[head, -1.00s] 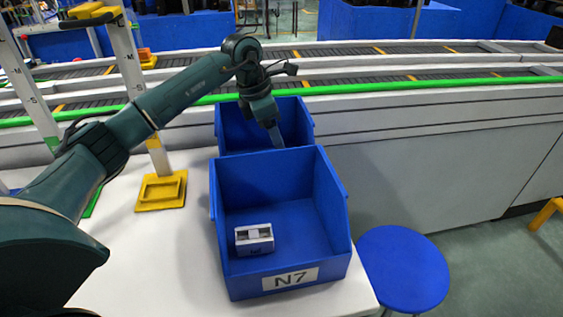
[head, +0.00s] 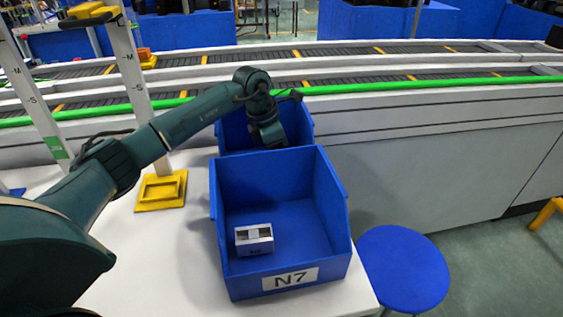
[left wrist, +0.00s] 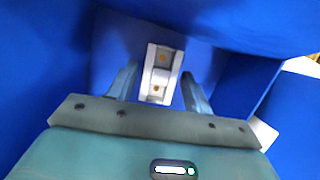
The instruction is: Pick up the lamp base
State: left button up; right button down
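The lamp base (left wrist: 161,72) is a small white rectangular piece with two brownish-gold spots. It lies on the floor of the rear blue bin (head: 302,117) in the left wrist view. My left gripper (left wrist: 160,69) is open above it, one finger on each side. I cannot tell whether the fingers reach down to its level. In the head view the front bin's wall hides the fingertips and this piece. A similar white piece (head: 254,239) sits in the front blue bin (head: 333,207), labelled N7. My right gripper is not in view.
Both bins stand on a white table (head: 130,255). A yellow-footed stand (head: 161,190) is left of them. A blue round stool (head: 402,268) is at the right. A conveyor with a green rail (head: 430,87) runs behind.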

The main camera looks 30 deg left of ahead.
pick_arm(q)
jog(key=c, duration=0.8)
jog(key=shift+r, duration=0.1)
